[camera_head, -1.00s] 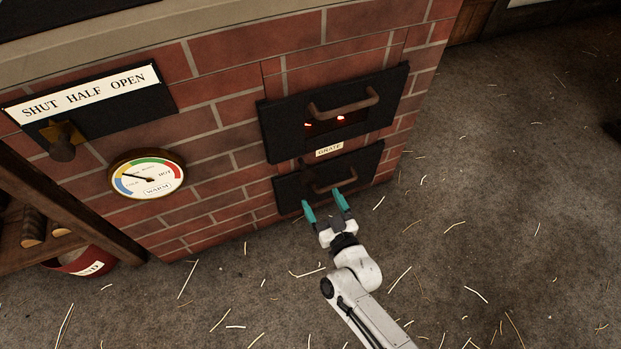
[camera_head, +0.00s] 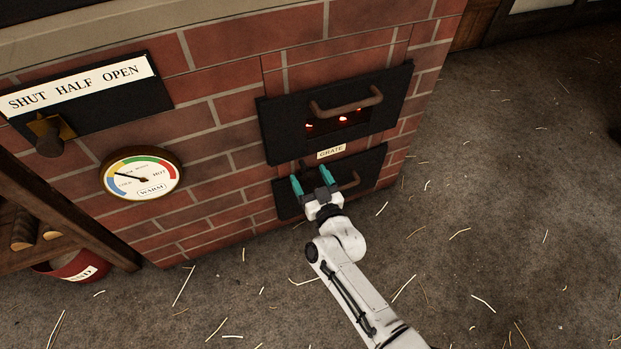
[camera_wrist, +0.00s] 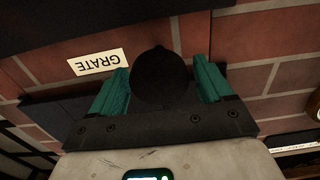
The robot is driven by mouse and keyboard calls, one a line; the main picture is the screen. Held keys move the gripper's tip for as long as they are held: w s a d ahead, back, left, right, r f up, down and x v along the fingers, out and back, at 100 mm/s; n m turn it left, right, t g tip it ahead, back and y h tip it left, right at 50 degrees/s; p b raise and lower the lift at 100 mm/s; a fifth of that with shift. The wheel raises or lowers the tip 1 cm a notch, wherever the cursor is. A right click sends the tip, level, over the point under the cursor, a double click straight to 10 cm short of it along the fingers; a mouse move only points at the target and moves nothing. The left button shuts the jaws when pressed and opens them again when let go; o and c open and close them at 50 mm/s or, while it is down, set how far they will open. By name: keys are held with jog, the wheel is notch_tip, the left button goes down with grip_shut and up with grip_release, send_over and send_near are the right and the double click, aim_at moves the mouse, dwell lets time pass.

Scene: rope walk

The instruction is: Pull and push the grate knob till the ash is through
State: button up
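The grate knob (camera_wrist: 160,78) is dark and round, and stands between my two teal fingers in the wrist view. My gripper (camera_head: 311,178) is open just in front of the lower dark door of the brick furnace. The knob looks close to the left finger in the wrist view, and I cannot tell whether they touch. A small gap shows beside the right finger. The GRATE label (camera_head: 331,151) is above and right of my fingers; it also shows upside down in the wrist view (camera_wrist: 98,62). The ash itself is not visible.
The upper fire door (camera_head: 285,133) has a bar handle and glowing embers in its slot. A dial (camera_head: 142,172) reading WARM, a damper lever and a red bucket (camera_head: 75,268) are left. The floor at right is clear but for straw.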

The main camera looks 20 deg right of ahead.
jog(key=c, duration=1.3)
jog(key=s+p, duration=0.3)
jog(key=s, duration=0.3)
jog(key=shift+s, duration=0.15)
jog(key=o, duration=1.4)
jog(key=s+p, duration=0.3)
jog(key=s, duration=0.8)
